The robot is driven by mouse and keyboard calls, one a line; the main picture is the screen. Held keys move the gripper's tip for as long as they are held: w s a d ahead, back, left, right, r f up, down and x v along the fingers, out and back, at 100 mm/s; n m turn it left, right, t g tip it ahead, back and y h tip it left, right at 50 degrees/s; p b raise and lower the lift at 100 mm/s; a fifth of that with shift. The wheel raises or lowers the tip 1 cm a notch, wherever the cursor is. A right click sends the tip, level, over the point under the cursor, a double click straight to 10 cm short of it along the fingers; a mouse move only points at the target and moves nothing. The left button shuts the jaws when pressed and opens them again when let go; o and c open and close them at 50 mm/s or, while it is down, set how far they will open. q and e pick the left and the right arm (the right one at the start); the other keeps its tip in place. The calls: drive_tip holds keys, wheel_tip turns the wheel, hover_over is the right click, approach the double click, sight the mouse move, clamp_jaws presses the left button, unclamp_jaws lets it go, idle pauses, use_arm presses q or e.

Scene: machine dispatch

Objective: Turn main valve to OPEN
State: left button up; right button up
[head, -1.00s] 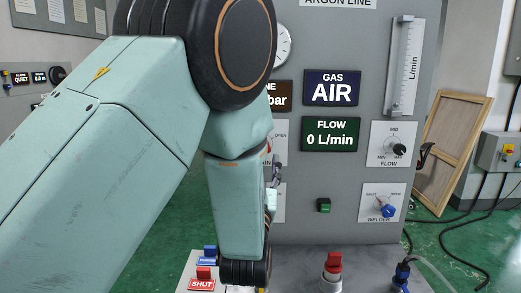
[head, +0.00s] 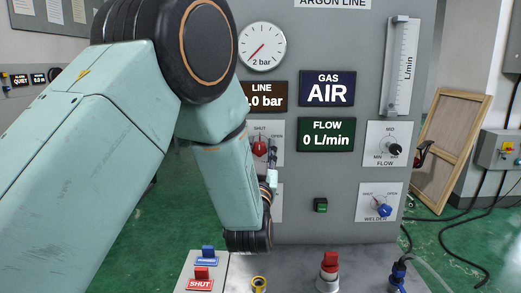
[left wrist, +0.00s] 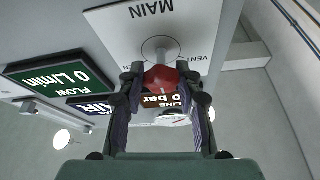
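The main valve (head: 260,148) is a red knob on a white plate marked SHUT and OPEN, on the grey panel. In the head view its handle stands about upright, toward SHUT; my left arm hides part of the plate. In the left wrist view the red knob (left wrist: 162,78) lies ahead, under the upside-down word MAIN. My left gripper (left wrist: 161,84) has its two fingers apart, one on each side of the knob, with small gaps showing; whether either touches is hard to tell. The gripper (head: 271,156) is partly seen beside the valve in the head view. My right gripper is not in view.
A gauge (head: 262,46) and the line display (head: 265,97) are above the valve. The flow knob (head: 389,149) and blue welder knob (head: 384,210) are to the right. Below stand a red SHUT switch (head: 201,273) and a red-topped fitting (head: 329,268).

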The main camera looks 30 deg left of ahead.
use_arm(q)
drive_tip(key=shift+s+a, duration=0.1)
drive_tip(key=shift+a, duration=0.05)
drive_tip(key=c, duration=0.3)
clamp_jaws()
drive_tip(key=shift+m, duration=0.3)
drive_tip(key=m+h+p, duration=0.2)
drive_tip(key=m, duration=0.2)
drive_tip(key=shift+r, duration=0.1)
drive_tip(key=m+h+p, duration=0.1)
drive_tip(key=m+h, duration=0.1)
drive_tip(key=m, duration=0.1)
drive_tip(key=shift+m+p, duration=0.4)
drive_tip(key=m+h+p, duration=0.2)
drive_tip(key=m+p, duration=0.1)
drive_tip(key=m, duration=0.1)
drive_tip(key=shift+m+g+p, duration=0.3)
drive_tip(key=shift+m+g, duration=0.1)
drive_tip(key=shift+m+h+p, duration=0.3)
drive_tip(key=shift+m+p, duration=0.65)
drive_tip(key=shift+m, duration=0.25)
